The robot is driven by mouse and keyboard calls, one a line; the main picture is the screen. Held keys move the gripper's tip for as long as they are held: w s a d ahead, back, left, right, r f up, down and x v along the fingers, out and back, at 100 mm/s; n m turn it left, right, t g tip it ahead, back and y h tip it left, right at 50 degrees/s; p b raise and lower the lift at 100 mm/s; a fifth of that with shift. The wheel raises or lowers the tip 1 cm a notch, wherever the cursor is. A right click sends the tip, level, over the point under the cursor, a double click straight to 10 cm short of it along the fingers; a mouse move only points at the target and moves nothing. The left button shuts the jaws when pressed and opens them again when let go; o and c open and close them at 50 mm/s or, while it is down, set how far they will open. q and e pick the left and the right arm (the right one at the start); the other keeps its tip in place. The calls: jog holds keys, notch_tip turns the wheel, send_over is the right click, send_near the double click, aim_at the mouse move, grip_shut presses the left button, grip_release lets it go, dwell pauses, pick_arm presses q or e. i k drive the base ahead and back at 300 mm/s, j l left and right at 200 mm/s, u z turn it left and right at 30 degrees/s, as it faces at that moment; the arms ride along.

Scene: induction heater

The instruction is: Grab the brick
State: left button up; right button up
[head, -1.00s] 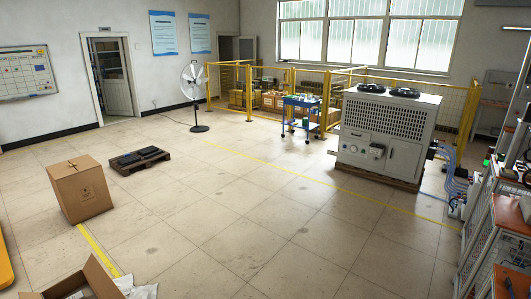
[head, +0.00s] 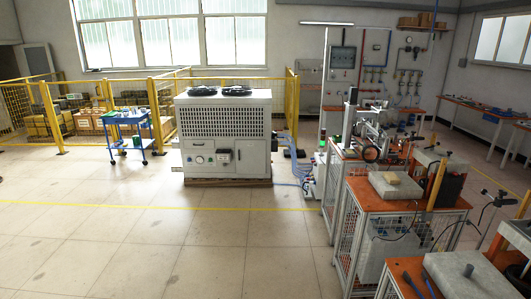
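A small tan block (head: 391,178), which looks like the brick, lies on top of a light grey slab-like box (head: 386,191). That box stands on an orange-topped workbench (head: 362,199) in the right half of the head view. The block is small in the picture and nothing covers it. Neither of my grippers shows in this view.
A nearer bench at the lower right carries another grey block (head: 470,277) and dark tools. Yellow upright posts (head: 436,185) and thin cables stand by the benches. A large grey chiller cabinet (head: 223,138) stands behind. The tiled floor (head: 150,240) at left is open.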

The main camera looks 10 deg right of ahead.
aim_at(391, 177)
jog(key=i+z, duration=0.2)
jog(key=i, duration=0.5)
jog(key=i+z, duration=0.15)
jog(key=i, duration=0.55)
jog(key=i+j+z, duration=0.2)
jog(key=i, duration=0.5)
jog(key=i+z, duration=0.4)
jog(key=i+j+z, duration=0.15)
jog(key=z, duration=0.25)
jog(key=i+j+z, duration=0.2)
jog(key=i+z, duration=0.2)
jog(key=i+j+z, duration=0.2)
jog(key=z, duration=0.2)
jog(key=i+j+z, duration=0.2)
jog(key=j+z, duration=0.2)
jog(key=j, duration=0.05)
